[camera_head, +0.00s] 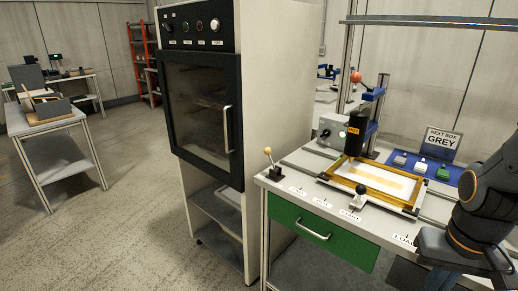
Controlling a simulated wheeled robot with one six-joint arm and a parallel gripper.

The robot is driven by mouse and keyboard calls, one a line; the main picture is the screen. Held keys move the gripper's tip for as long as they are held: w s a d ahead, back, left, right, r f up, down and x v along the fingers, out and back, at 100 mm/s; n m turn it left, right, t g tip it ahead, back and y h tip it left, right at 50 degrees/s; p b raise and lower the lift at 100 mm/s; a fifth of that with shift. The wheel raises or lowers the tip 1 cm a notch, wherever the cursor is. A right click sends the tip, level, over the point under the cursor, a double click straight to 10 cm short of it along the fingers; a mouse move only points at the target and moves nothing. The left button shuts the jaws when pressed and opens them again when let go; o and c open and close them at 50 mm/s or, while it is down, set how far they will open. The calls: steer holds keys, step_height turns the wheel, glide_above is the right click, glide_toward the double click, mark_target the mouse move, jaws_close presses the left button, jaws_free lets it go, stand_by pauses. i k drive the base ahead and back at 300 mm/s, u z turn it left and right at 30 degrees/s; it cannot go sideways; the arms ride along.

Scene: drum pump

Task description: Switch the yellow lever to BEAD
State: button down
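The yellow lever (268,152) stands at the near left corner of the workbench. It has a round yellowish knob on a thin stem above a dark base. The stem leans a little to the left in the picture. Small white labels lie on the bench top to its right, too small to read surely; I cannot make out BEAD on any of them. My arm comes in at the right edge, well apart from the lever. My gripper does not show.
A second lever with a black knob (361,188) stands at the bench front. Behind it are a gold-framed tray (330,176) and a press with a red ball handle (355,77). A "NEXT BOX GREY" sign (440,143) stands behind. A tall cabinet (275,90) rises left of the bench.

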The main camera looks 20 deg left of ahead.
mark_target(267, 151)
steer(key=k, duration=1.2)
steer(key=u, duration=0.7)
steer(key=i, duration=0.95)
steer(key=u, duration=0.5)
steer(key=i, duration=0.65)
steer(key=z, duration=0.75)
steer(key=i, duration=0.6)
steer(key=z, duration=0.5)
